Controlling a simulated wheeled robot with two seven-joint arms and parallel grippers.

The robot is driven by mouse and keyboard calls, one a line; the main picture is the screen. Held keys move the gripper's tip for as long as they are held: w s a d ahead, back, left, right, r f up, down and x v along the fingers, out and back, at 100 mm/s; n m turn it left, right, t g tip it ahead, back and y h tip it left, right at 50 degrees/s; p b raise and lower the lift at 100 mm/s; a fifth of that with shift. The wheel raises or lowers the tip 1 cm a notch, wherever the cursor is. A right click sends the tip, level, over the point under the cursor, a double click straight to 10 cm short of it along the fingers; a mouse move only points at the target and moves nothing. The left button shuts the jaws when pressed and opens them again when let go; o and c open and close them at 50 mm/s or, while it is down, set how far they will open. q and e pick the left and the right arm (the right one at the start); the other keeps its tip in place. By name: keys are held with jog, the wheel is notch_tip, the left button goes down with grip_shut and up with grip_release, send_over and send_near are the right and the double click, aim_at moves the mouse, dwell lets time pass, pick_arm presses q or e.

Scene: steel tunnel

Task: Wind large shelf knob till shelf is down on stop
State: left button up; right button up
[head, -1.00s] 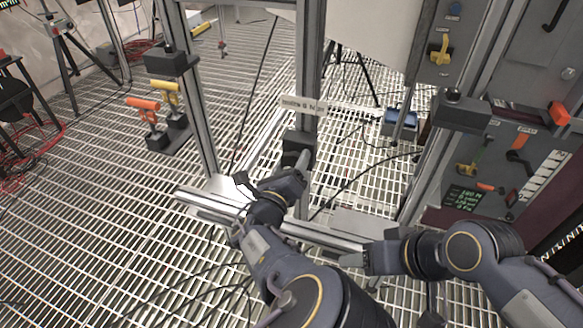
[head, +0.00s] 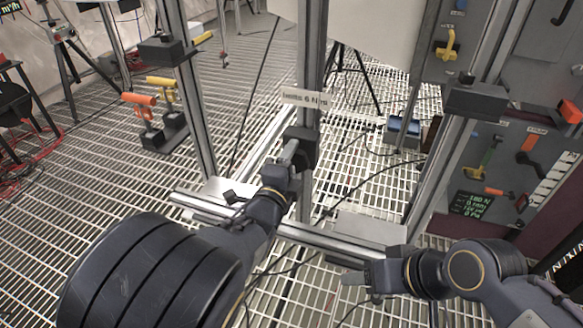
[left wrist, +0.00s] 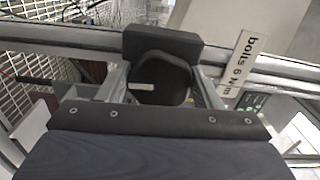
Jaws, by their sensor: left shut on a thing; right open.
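The large black knob (head: 303,146) sits on the middle steel upright, just below a paper label. My left gripper (head: 291,156) is at its near side, shut on it. In the left wrist view the dark rounded knob (left wrist: 158,80) lies between the two fingers, in front of a black block (left wrist: 165,44). A short pale mark shows on the knob's face. My right gripper (head: 356,275) is open and empty, low and right of the knob near the lower frame bar. I cannot clearly tell which part is the shelf or its stop.
The label (head: 305,97) reads about bolts 6 N m. A panel with coloured levers (head: 500,175) stands at right. Orange and yellow handles (head: 145,108) are at left. Steel uprights (head: 192,90) and a lower crossbar (head: 330,238) surround my arms. Grating floor (head: 80,190) is open at left.

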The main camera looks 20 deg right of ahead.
pick_arm(q)
jog(key=n+b, duration=0.1)
jog(key=n, duration=0.1)
jog(key=n+b, duration=0.1)
jog(key=n, duration=0.1)
jog(key=n+b, duration=0.2)
jog(key=shift+f+n, duration=0.3)
jog(key=n+b, duration=0.2)
jog(key=n, duration=0.1)
jog(key=shift+d+n, duration=0.1)
jog(key=shift+n, duration=0.2)
jog(key=n+b, duration=0.1)
jog(key=n, duration=0.2)
jog(key=shift+s+n+b, duration=0.1)
jog(key=shift+n+b, duration=0.2)
jog(key=shift+b, duration=0.1)
jog(key=n, duration=0.7)
jog(key=shift+d+b, duration=0.15)
jog(key=shift+b, duration=0.25)
jog(key=shift+s+r+n, duration=0.1)
jog(key=shift+s+n, duration=0.05)
jog(key=shift+n, duration=1.55)
jog(key=o, duration=1)
